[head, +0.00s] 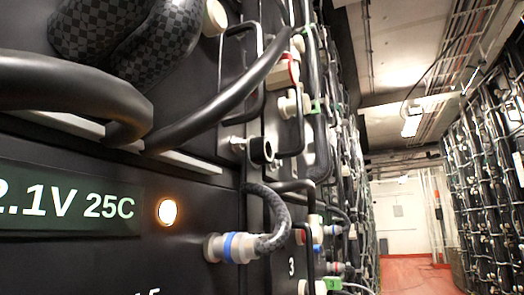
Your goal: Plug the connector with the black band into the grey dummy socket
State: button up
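I cannot make out a connector with a black band for certain. A short black round fitting (262,150) with a pale inside and a pale collar sticks out from the dark cabinet front; I cannot tell whether it is a socket or a connector. A connector with a blue band (232,247) ends a braided black cable and sits at the cabinet front. A pale connector end (215,17) shows at the top beside a thick checkered cable (130,30), its band not visible. No grey dummy socket is clearly identifiable. My gripper is not in view.
Thick black handle-like bars (225,95) stand out from the cabinet (90,265). A display panel (70,203) reads "2.1V 25C" beside a lit lamp (167,212). A red-banded connector (286,70) sits farther along. The aisle's red floor (415,275) is open at the right.

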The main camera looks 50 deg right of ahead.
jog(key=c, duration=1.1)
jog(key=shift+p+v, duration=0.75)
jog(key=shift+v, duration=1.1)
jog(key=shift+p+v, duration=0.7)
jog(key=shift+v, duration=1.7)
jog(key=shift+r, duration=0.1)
